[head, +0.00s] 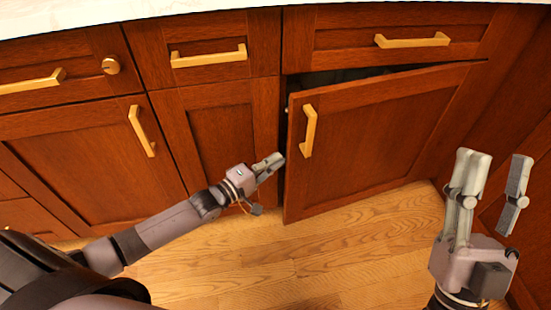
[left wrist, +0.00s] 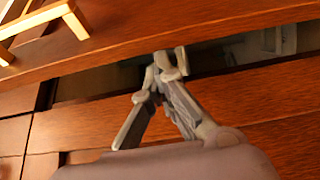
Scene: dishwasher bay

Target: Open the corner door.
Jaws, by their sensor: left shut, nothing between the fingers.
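The corner door (head: 380,130) is brown wood and stands partly open, with a dark gap along its top and left edge. Its gold handle (head: 308,131) is near the free left edge. My left gripper (head: 279,158) is shut and empty, with its tips at that free edge, left of and below the handle. In the left wrist view my left fingertips (left wrist: 172,66) are at the dark gap beside the door (left wrist: 210,32); whether they touch it I cannot tell. My right gripper (head: 492,178) is open and empty at the lower right, away from the door.
Closed drawers (head: 208,53) and cabinet fronts with gold handles (head: 142,131) lie left of the door. A closed drawer (head: 390,38) is above it, under a pale countertop (head: 200,8). More cabinet fronts are at the right. The wooden floor (head: 300,250) below is clear.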

